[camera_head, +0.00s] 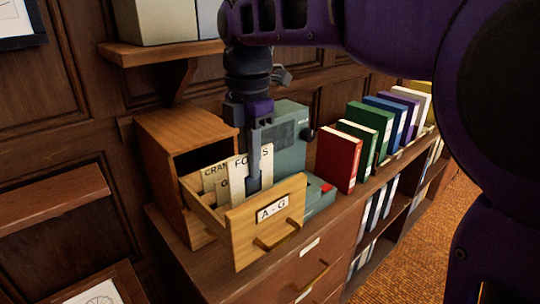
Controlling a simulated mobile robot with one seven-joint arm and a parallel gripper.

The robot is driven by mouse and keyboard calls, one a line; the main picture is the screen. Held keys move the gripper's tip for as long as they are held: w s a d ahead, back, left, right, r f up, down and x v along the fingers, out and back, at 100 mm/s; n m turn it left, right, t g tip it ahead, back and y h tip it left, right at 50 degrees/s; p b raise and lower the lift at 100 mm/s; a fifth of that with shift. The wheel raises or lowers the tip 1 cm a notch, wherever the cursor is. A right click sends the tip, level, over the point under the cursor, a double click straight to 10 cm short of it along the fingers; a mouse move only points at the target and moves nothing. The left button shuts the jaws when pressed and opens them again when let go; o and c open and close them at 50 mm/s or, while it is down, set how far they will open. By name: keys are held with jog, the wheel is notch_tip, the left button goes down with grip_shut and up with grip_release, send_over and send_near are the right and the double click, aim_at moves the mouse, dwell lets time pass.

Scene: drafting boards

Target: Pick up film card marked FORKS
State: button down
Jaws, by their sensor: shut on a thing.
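The film card marked FORKS (237,172) stands upright in the open drawer labelled A-G (290,206). Part of its lettering is hidden behind my gripper's finger. My gripper (254,180) points down into the drawer and is shut on the FORKS card near its right side. The card's lower part is hidden inside the drawer. Behind and to the left stands another card, with the letters CRA showing (213,172), and a card with a G shows beside it.
The drawer belongs to a wooden box (178,122) on a cabinet. A grey-green machine (290,125) stands right behind the drawer. A red book (337,158) and several other books stand to the right. A shelf (150,53) hangs above left.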

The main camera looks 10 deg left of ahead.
jog(key=shift+r, duration=2.7)
